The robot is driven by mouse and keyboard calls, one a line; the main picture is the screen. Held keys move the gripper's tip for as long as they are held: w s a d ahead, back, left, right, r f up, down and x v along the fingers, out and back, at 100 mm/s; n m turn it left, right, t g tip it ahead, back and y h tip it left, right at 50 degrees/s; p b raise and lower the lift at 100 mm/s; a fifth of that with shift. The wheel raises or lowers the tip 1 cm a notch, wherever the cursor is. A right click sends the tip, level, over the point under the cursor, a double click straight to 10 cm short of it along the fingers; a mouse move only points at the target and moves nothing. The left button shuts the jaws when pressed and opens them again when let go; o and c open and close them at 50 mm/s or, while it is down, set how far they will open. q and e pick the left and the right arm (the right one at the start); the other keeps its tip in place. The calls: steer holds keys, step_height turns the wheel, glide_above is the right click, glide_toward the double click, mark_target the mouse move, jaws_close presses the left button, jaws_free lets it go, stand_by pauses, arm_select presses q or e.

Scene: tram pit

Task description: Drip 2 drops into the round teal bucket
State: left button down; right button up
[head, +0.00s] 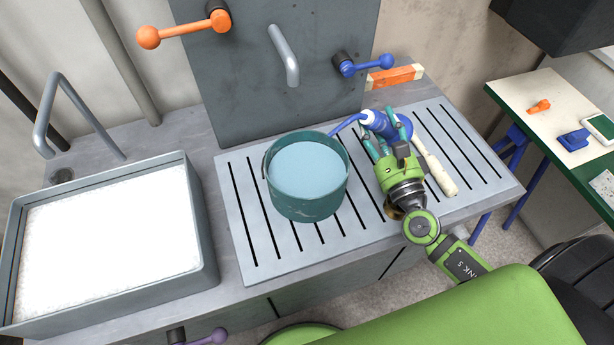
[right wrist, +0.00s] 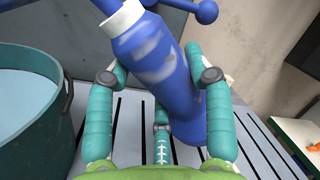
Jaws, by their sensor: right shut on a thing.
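The round teal bucket (head: 307,202) stands upright on a slotted grey grate, with a pale blue surface inside. Its rim also shows at the left of the right wrist view (right wrist: 42,130). A blue bottle (head: 384,126) with a white collar and thin blue spout is tilted, its spout pointing left to the bucket's right rim. I cannot tell whether the spout tip is over the opening. My right gripper (head: 381,143) is shut on the bottle, which lies between its teal fingers in the right wrist view (right wrist: 165,75). No drop is visible. My left gripper is out of view.
A white-handled tool (head: 435,168) lies right of my right gripper on the grate (head: 250,235). A grey tray (head: 207,235) with white contents is at left. A grey panel (head: 250,80) with orange and blue levers stands behind. A side table (head: 550,115) is at right.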

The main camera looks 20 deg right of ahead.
steer(key=shift+r+p, duration=2.95)
steer(key=shift+r, duration=0.45)
steer(key=shift+f, duration=0.1)
steer(key=m, duration=0.1)
steer(key=m+p, duration=0.1)
steer(key=shift+r+m+h, duration=0.25)
steer(key=shift+m+h, duration=0.05)
steer(key=m+g+p, duration=0.1)
steer(key=m+p, duration=0.1)
steer(key=shift+m+h, duration=0.3)
steer(key=m+g+p, duration=0.1)
steer(key=m+p, duration=0.2)
steer(key=m, duration=0.2)
steer(key=shift+f, duration=0.25)
